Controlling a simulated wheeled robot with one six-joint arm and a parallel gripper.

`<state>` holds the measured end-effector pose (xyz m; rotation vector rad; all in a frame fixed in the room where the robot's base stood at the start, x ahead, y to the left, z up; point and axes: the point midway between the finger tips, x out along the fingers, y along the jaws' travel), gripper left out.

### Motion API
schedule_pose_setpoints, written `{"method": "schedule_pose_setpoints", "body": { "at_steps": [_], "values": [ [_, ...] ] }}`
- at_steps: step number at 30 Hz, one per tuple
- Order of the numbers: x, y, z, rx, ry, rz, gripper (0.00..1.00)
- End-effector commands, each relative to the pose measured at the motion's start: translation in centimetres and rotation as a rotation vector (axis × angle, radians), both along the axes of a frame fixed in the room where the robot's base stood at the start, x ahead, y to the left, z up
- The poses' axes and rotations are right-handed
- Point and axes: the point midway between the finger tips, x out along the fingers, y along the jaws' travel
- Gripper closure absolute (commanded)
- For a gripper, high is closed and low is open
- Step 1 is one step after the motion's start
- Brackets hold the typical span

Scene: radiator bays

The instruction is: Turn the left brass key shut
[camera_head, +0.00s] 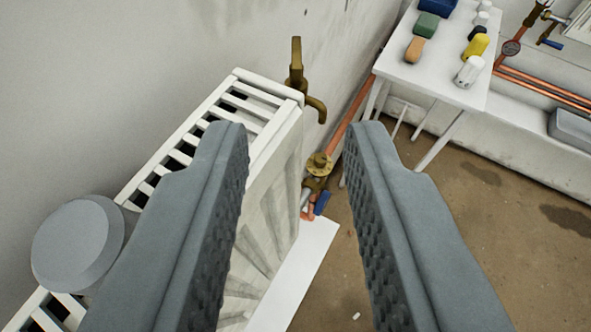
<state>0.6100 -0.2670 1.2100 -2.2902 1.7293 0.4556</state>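My gripper (297,128) is open and empty, its two grey ridged fingers wide apart in the foreground. Beyond the fingertips, a brass fitting (296,78) with an upright flat key-like handle and a down-curved spout stands at the far end of a white radiator (272,110). Its handle points up. Below it, between the fingers in the picture, is a brass valve (318,165) with a round top. A blue handle (322,202) shows under that valve. Neither finger appears to touch the brass parts. I cannot tell which brass part is the left key.
A grey round knob (78,245) sits by the radiator at left. A white table (440,78) with several small coloured items stands at upper right. Copper pipes (545,88) run along the wall. A white sheet (305,265) lies below the radiator. The brown floor (500,220) is mostly clear.

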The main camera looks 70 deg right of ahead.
Motion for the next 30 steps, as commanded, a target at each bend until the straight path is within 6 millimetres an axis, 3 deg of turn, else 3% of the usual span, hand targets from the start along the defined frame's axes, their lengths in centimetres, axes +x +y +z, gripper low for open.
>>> {"method": "schedule_pose_setpoints", "body": {
  "at_steps": [3, 10, 30],
  "values": [
    [-0.4, 1.8, 0.7, 0.000, 0.000, 0.002, 0.72],
    [-1.0, 3.6, 1.5, 0.001, 0.000, 0.000, 0.72],
    [-1.3, 3.5, 1.9, 0.018, 0.006, -0.015, 0.72]
  ]
}}
